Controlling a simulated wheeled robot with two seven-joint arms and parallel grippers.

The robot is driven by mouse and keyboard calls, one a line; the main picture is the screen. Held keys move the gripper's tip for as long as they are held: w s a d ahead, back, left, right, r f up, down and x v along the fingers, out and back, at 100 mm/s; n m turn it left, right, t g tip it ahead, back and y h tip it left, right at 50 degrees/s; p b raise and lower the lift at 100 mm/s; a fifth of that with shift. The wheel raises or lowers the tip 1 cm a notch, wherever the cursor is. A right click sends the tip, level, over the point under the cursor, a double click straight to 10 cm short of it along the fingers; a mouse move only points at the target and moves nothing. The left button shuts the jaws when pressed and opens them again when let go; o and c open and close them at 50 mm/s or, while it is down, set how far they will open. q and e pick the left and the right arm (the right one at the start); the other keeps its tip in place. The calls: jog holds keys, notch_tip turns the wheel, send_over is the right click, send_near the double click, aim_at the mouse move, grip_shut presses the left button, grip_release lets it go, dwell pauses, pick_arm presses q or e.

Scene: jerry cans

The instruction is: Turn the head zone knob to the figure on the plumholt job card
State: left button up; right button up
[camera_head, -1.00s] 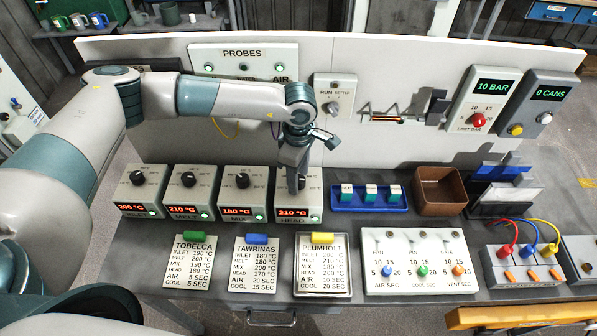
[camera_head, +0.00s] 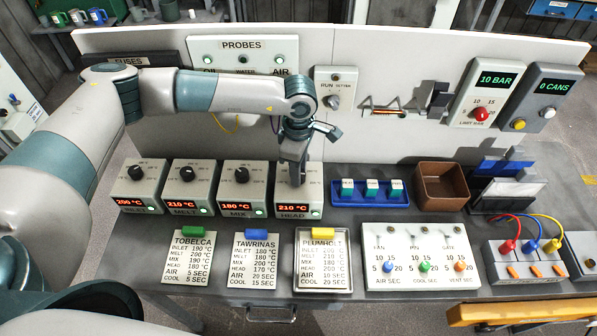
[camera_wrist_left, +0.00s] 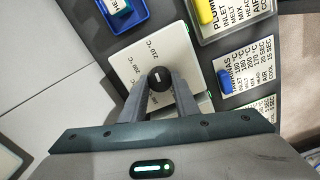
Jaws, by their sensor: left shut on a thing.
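The head zone unit (camera_head: 312,197) is the rightmost of the row of white heater boxes, and its red display reads 210 °C. My left gripper (camera_head: 294,183) points down over it. In the left wrist view my left gripper (camera_wrist_left: 160,82) is shut on the black head knob (camera_wrist_left: 160,76), with a finger on each side; scale marks show on the box face around it. In the head view the gripper hides the knob. The Plumholt job card (camera_head: 341,272), with a yellow clip, lies in front of this box; its small head line seems to read 210 °C. My right gripper is not in view.
The mix box (camera_head: 240,198), left of the head box, reads 180 °C. A blue tray (camera_head: 369,204) of switches and a brown bin (camera_head: 421,205) stand to the right. The Tawrinas card (camera_head: 262,280) lies left of Plumholt. A white panel (camera_head: 400,75) rises behind.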

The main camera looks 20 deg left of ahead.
pick_arm(q)
jog(key=n+b, duration=0.2)
jog(key=b, duration=0.1)
jog(key=n+b, duration=0.2)
jog(key=b, duration=0.2)
jog(key=n+b, duration=0.3)
jog(key=b, duration=0.1)
jog(key=shift+f, duration=0.25)
jog(key=shift+r+n+b, duration=0.2)
jog(key=shift+n+b, duration=0.7)
jog(key=shift+b, duration=0.1)
jog(key=shift+r, duration=0.15)
jog(key=o, duration=1.1)
jog(key=shift+c, duration=0.2)
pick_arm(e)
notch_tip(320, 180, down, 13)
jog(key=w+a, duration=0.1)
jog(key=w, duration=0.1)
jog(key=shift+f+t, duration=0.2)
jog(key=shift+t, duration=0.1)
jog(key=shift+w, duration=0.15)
